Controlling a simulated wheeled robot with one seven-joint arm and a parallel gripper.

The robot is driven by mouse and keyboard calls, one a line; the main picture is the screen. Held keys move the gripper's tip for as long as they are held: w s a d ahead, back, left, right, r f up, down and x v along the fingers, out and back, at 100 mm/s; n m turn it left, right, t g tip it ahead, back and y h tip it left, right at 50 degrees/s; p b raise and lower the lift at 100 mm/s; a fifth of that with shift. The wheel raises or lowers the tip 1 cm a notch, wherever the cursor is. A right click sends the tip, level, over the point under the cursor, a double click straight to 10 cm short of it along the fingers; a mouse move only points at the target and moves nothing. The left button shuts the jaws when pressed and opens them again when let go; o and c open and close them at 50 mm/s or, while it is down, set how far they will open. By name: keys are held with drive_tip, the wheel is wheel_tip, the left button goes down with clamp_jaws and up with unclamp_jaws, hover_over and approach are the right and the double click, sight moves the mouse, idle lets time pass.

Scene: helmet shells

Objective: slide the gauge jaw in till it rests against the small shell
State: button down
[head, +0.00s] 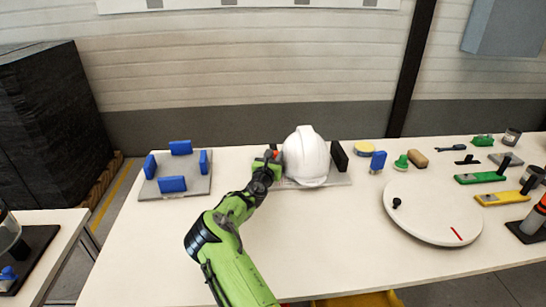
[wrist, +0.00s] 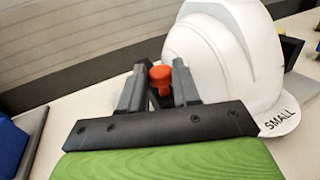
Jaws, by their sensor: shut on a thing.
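The small shell is a white helmet (head: 306,157) on a grey base plate in the head view. In the wrist view the white shell (wrist: 225,50) bears the word SMALL on its brim. My gripper (head: 270,156) is at the shell's left side. In the wrist view my gripper (wrist: 160,80) is shut on a red-orange knob (wrist: 160,77). The gauge jaw under the knob is mostly hidden by my fingers, and I cannot tell whether it touches the shell. A black upright block (head: 339,156) stands at the shell's right.
A grey plate with blue blocks (head: 172,186) lies to the left. A white turntable disc (head: 432,212) sits at the right. The table's front middle (head: 335,230) is clear.

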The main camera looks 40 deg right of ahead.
drive_tip(key=shift+s+d+p, duration=0.3)
drive_tip(key=shift+s+d, duration=0.45)
drive_tip(key=shift+d, duration=0.2)
drive_tip(key=c, duration=1.2)
unclamp_jaws()
drive_tip(key=o, duration=0.4)
drive_tip(key=shift+s+d, duration=0.1)
drive_tip(key=shift+d, duration=0.1)
drive_tip(key=shift+c, duration=0.2)
drive_tip(key=shift+a, duration=0.1)
drive_tip(key=shift+a, duration=0.15)
drive_tip(key=p+v, duration=0.2)
drive_tip(key=v, duration=1.3)
drive_tip(key=shift+a, duration=0.2)
drive_tip(key=shift+s+f, duration=0.1)
